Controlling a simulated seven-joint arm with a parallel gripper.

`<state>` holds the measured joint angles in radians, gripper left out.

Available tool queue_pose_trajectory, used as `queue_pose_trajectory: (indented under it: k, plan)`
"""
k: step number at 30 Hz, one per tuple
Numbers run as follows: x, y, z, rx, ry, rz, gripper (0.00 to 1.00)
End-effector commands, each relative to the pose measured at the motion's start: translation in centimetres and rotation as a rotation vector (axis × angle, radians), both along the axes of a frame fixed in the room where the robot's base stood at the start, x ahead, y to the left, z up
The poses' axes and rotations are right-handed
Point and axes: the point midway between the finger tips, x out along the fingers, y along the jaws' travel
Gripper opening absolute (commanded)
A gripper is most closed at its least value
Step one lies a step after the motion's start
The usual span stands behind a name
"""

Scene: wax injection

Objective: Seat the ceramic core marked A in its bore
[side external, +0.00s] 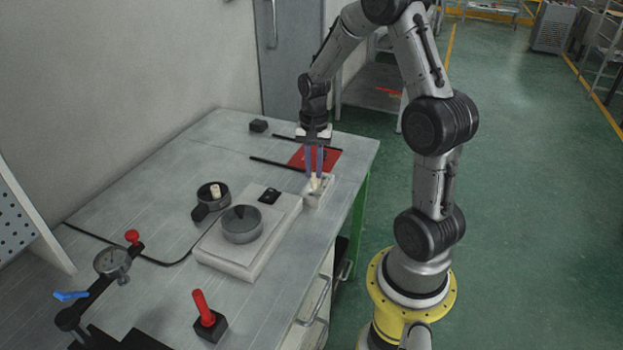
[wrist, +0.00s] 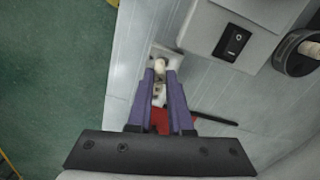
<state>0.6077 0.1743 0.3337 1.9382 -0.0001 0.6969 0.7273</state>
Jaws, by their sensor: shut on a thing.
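My gripper (side external: 317,176) has two purple-blue fingers pointing down, shut on a small cream core (side external: 315,184). In the wrist view the core (wrist: 159,65) shows between the fingertips (wrist: 161,73). No letter can be read on it. The core is over a small pale block (side external: 321,194) near the table's right edge; the block also shows in the wrist view (wrist: 156,51). I cannot tell whether the core touches the block or enters a bore, as the fingers and core hide that spot.
A white machine base (side external: 222,251) with a dark round pot (side external: 242,226) and a black switch (side external: 269,195) stands left of the block. Another pale piece (side external: 215,190) is in a dark cup (side external: 200,211). A red mat (side external: 328,163) lies behind. A dial gauge (side external: 112,262) stands front left.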

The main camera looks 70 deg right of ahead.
Motion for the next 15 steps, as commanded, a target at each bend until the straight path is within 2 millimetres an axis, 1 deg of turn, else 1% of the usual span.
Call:
queue_pose_trajectory:
  k: [6, 9, 12, 15]
  plan:
    - [0.9, -0.7, -1.5, 0.001, 0.001, 0.0, 0.0]
    - [0.9, -0.6, -2.9, 0.002, 0.003, 0.0, 0.0]
    - [0.9, -0.6, -4.0, 0.0, 0.0, 0.0, 0.0]
    - [0.9, -0.6, -4.4, 0.0, 0.0, 0.0, 0.0]
